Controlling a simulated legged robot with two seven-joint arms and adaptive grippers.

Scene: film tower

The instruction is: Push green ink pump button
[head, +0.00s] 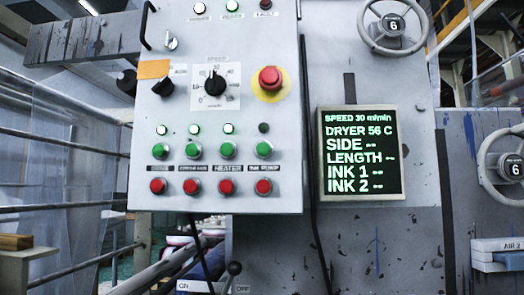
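The green ink pump button (264,149) is at the right end of the green row on the grey control panel (285,200). The label "INK PUMP" (264,168) is below it, with a red button (263,187) under the label. The small lamp (263,128) above it is dark, while the lamps above the other green buttons are lit. Neither of my grippers is in view.
A red emergency stop (269,78) on a yellow disc and a black speed dial (214,83) sit higher on the panel. A display (361,152) reads "INK 1 --" and "INK 2 --". Handwheels (393,25) are at right. Railings (60,135) are at left.

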